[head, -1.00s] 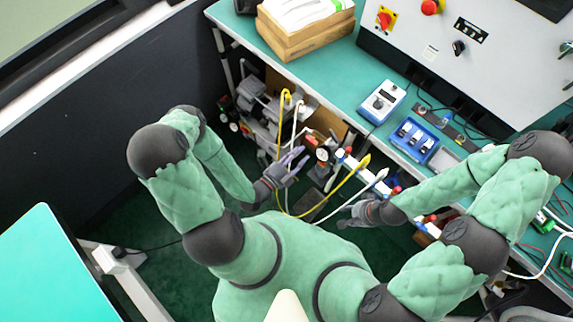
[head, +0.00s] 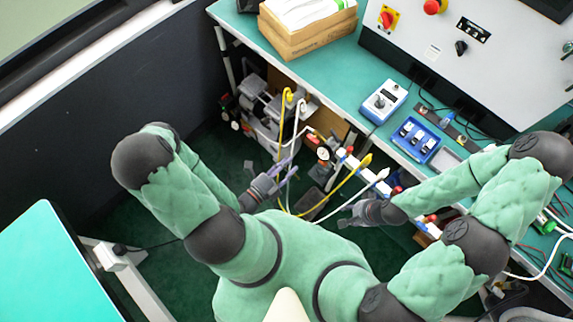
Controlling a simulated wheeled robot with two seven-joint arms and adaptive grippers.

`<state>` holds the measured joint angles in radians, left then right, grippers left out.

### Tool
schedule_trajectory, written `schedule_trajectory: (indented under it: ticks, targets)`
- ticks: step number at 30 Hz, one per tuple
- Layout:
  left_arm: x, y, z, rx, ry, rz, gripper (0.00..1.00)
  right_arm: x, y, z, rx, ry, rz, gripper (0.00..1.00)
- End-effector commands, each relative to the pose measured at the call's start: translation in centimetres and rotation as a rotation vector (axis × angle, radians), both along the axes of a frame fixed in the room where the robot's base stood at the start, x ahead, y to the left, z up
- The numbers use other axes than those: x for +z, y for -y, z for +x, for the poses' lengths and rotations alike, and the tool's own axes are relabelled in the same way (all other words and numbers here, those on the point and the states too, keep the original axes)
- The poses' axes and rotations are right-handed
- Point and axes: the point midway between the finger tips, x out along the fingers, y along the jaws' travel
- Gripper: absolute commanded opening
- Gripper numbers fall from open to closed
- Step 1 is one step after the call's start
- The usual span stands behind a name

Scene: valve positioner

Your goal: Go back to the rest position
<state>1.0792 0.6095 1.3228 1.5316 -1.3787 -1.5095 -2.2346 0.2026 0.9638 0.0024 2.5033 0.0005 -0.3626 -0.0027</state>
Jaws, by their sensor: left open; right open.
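In the head view my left gripper (head: 277,178) is open and empty, in front of my chest and below the workbench edge. Its fingers show against the dark green floor and the yellow and white hoses. My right gripper (head: 348,214) is open, low in front of my chest on the right. It is near the white hose, and I cannot tell whether they touch. The valve equipment (head: 262,118) with a small round gauge (head: 323,153) stands beyond both grippers, under and beside the bench.
The green workbench (head: 360,70) holds a cardboard box (head: 305,38), a blue-white meter (head: 384,102), a blue tray (head: 415,140) and a grey control panel (head: 490,60). A yellow hose (head: 281,140) and a white hose (head: 340,207) hang in loops near the grippers. A dark wall (head: 90,130) stands left.

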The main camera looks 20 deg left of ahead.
Motion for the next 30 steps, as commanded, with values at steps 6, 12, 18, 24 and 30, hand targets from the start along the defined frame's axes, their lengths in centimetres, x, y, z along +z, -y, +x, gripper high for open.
schedule_trajectory:
  ticks: [6, 12, 18, 24, 30]
  targets:
    - [0.0, 0.0, 0.0, 0.000, 0.000, 0.000, 0.41, 0.0, 0.0, 0.0, 0.000, 0.000, 0.000, 0.41]
    - [-0.3, 0.0, 0.3, -0.006, -0.024, -0.017, 0.41, 0.0, 0.0, 0.0, 0.000, 0.000, 0.000, 0.41]
    - [-2.8, 0.2, 2.3, -0.034, -0.274, -0.195, 0.41, 0.0, 0.0, 0.0, 0.000, 0.000, 0.000, 0.41]
    - [-6.0, 1.0, 3.9, 0.030, -0.692, -0.483, 0.41, 0.0, 0.0, 0.0, 0.000, 0.000, 0.000, 0.41]
    - [-7.8, 2.2, 3.6, 0.228, -1.088, -0.762, 0.41, 0.0, 0.0, 0.0, 0.000, 0.000, 0.000, 0.41]
